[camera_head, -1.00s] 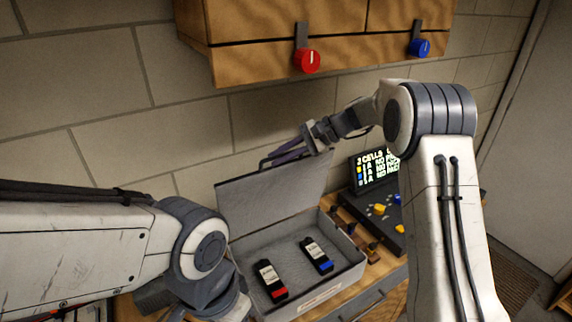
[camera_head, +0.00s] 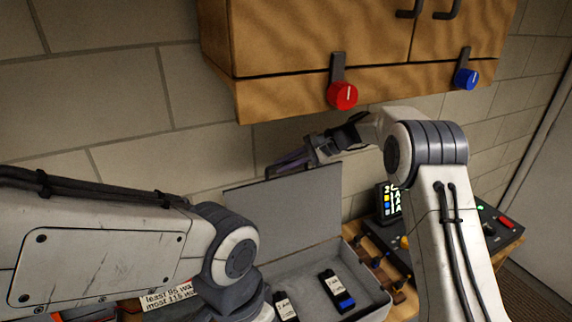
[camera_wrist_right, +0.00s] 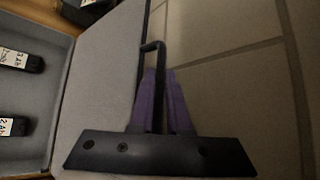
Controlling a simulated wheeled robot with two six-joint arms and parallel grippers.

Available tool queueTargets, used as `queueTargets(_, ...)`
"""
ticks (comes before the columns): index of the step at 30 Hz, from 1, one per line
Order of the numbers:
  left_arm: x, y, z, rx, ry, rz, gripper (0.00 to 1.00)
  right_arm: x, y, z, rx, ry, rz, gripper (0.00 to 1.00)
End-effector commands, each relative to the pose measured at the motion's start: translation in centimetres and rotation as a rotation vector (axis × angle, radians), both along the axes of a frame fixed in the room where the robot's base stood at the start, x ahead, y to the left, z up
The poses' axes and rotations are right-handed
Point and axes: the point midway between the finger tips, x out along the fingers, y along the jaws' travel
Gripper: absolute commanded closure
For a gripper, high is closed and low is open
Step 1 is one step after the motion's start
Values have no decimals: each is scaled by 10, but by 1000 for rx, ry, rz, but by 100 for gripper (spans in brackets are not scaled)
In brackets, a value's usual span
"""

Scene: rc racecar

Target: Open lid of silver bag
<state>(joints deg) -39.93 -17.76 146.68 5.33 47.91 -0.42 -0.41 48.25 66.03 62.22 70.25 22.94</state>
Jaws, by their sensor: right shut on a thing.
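The silver bag (camera_head: 376,304) is a grey box-shaped case with its lid (camera_head: 290,210) raised steeply toward the wall. My right gripper (camera_head: 290,163) is at the lid's top edge. In the right wrist view, its purple fingers (camera_wrist_right: 164,100) are shut around a thin black handle (camera_wrist_right: 150,48) at the edge of the grey lid (camera_wrist_right: 100,75). My left arm crosses the lower left of the head view and covers part of the bag; its gripper is out of sight.
Inside the bag lie labelled black battery packs (camera_head: 337,290) (camera_head: 285,306). A lit display (camera_head: 389,202) and a control panel (camera_head: 497,232) stand to the right. Bare wall is behind the lid.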

Motion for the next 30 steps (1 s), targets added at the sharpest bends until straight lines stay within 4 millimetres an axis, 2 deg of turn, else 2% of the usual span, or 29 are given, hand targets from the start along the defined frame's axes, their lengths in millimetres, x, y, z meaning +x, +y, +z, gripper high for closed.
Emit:
queueTargets(5, 0, 0, 0, 0, 0, 0, 50, 2, -3, 0, -3, -4, -7, 100)
queueTargets(6, 0, 0, 0, 0, 0, 0, 50, 2, -3, 0, -3, -4, -7, 70)
queueTargets(7, 0, 0, 0, 0, 0, 0, 50, 2, -3, 0, -2, -4, -7, 58)
queueTargets(8, 0, 0, 0, 0, 0, 0, 50, 1, -3, 0, -3, -4, -6, 55)
queueTargets(23, 0, 0, -2, 0, 0, 0, 50, -2, -3, -2, -1, 5, 2, 55)
queueTargets(26, 0, 0, -7, 0, 0, 1, 50, -2, -11, 2, -2, 2, -1, 55)
queueTargets(30, 0, 0, -19, 0, 0, 3, 50, -4, -33, 15, -1, -3, -5, 55)
